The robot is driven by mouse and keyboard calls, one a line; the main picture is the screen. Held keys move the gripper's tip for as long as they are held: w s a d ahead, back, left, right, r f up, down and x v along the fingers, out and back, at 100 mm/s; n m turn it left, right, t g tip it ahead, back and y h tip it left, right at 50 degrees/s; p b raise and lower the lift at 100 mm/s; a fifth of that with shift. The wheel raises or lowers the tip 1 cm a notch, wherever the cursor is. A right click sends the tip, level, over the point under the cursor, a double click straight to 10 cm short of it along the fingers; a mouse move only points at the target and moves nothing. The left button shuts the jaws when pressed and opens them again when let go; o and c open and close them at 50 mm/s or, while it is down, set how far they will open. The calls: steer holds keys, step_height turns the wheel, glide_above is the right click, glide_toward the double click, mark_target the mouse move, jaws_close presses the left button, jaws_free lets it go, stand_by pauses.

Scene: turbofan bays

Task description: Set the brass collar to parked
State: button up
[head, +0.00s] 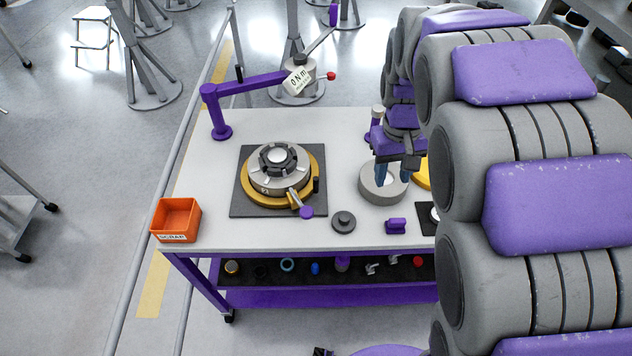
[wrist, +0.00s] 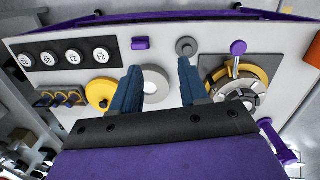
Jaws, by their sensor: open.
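The brass collar (head: 258,201) is a gold ring around the base of a round silver and dark fixture on a black square plate. A short lever with a purple knob (head: 306,212) sticks out from it toward the front right. In the wrist view, the collar (wrist: 240,68) and its purple knob (wrist: 238,47) are at the right. My gripper (head: 393,178) is open, with blue fingers, over a grey ring (head: 376,194), to the right of the collar. In the wrist view, my gripper (wrist: 160,68) is apart from the collar and lever. Any position marks are too small to read.
A purple post arm (head: 245,90) with a gauge head stands behind the collar. An orange scrap bin (head: 176,219) is at the front left. A dark disc (head: 344,221) and a purple block (head: 395,226) lie near the front edge. A yellow disc (wrist: 98,92) is beside the grey ring.

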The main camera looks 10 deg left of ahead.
steer(key=w+a+f+n, duration=0.2)
steer(key=w+a+f, duration=0.1)
steer(key=w+a, duration=0.5)
steer(key=n, duration=0.3)
glide_above(315, 184)
steer(key=w, duration=0.1)
step_height(315, 184, down, 5)
steer(key=shift+t+y, duration=0.3)
step_height(315, 184, down, 18)
steer(key=shift+r+b, duration=0.1)
steer(key=shift+b, duration=0.95)
jaws_close()
